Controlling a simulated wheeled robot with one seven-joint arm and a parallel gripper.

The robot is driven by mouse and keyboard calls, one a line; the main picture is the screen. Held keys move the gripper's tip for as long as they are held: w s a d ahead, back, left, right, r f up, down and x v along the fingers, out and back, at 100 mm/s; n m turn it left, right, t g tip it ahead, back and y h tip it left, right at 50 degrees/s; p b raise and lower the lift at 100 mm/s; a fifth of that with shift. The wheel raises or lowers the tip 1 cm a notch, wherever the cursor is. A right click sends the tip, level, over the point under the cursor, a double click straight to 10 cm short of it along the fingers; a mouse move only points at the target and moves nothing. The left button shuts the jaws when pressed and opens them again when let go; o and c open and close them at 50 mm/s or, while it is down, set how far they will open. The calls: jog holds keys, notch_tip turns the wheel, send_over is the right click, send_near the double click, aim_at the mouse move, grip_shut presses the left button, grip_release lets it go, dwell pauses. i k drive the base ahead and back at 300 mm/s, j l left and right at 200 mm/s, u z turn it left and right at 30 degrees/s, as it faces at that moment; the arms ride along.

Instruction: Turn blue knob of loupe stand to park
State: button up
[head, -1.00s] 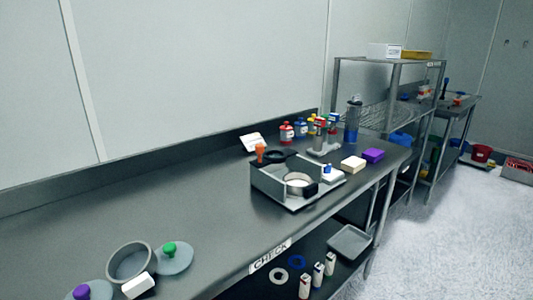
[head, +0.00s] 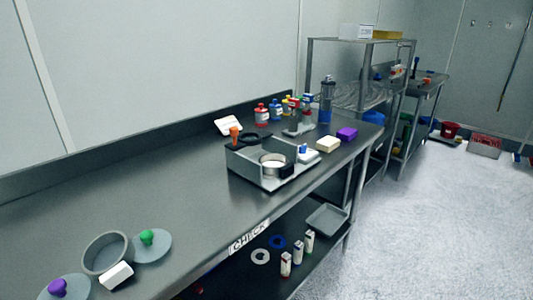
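A small blue knob-like part (head: 303,149) shows on a small white piece at the right end of a grey tray-like fixture (head: 250,172) on the bench. At this size I cannot tell which of these is the loupe stand, nor how the knob is turned. My gripper is not in view.
The steel bench (head: 185,195) has a clear middle. A round pan (head: 107,253) and lids with green and purple knobs lie at its near left. Cream (head: 328,144) and purple (head: 347,134) blocks are near its right end. Open floor (head: 430,220) lies right.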

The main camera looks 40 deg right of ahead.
aim_at(302, 149)
jog(key=i+j, duration=0.25)
jog(key=i+j+z, duration=0.45)
jog(key=j, duration=0.25)
jog(key=i+j+z, duration=0.2)
jog(key=i+j, duration=0.1)
jog(key=j, duration=0.1)
